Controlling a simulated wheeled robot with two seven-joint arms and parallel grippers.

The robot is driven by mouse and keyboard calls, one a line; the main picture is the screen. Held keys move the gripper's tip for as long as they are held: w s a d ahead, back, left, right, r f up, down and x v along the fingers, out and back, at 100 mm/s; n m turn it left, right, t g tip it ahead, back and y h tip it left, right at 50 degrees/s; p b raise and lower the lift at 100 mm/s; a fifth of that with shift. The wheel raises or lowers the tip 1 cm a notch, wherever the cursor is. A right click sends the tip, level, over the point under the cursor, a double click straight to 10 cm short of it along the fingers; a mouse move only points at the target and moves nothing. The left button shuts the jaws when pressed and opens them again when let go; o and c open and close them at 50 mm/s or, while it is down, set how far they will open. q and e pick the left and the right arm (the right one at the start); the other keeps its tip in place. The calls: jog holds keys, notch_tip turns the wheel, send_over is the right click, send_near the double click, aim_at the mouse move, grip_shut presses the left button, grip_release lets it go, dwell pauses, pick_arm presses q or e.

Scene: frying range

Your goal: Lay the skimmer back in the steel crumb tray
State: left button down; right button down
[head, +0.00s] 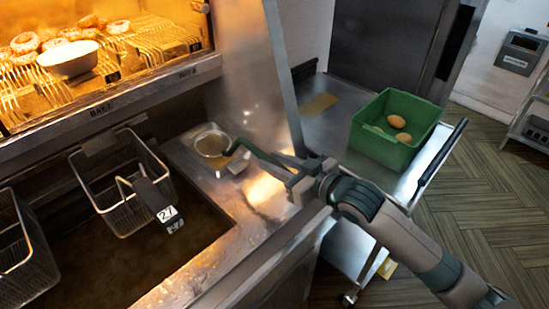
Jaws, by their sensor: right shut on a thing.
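The skimmer (211,146) has a round mesh head and a dark green handle that runs right to my right gripper. Its head is over the small steel crumb tray (191,150) on the fryer's back right ledge; I cannot tell whether it rests on the tray floor or hangs just above. My right gripper (288,169) is shut on the handle's end, right of the tray, above the steel counter. The fingers partly hide the handle's end. My left gripper is not in view.
A fryer basket tagged 27 (125,185) sits left of the tray over dark oil, with another basket (22,250) at far left. A lit shelf with a white bowl (68,62) is above. A green crate (380,148) with eggs stands on a cart to the right.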

jog(key=shift+f, duration=0.7)
jog(key=c, duration=1.3)
grip_release()
jog(key=shift+c, duration=0.2)
jog(key=shift+f, duration=0.1)
jog(key=shift+r+p, duration=3.05)
jog(key=shift+p, duration=0.05)
jog(key=shift+f, duration=0.1)
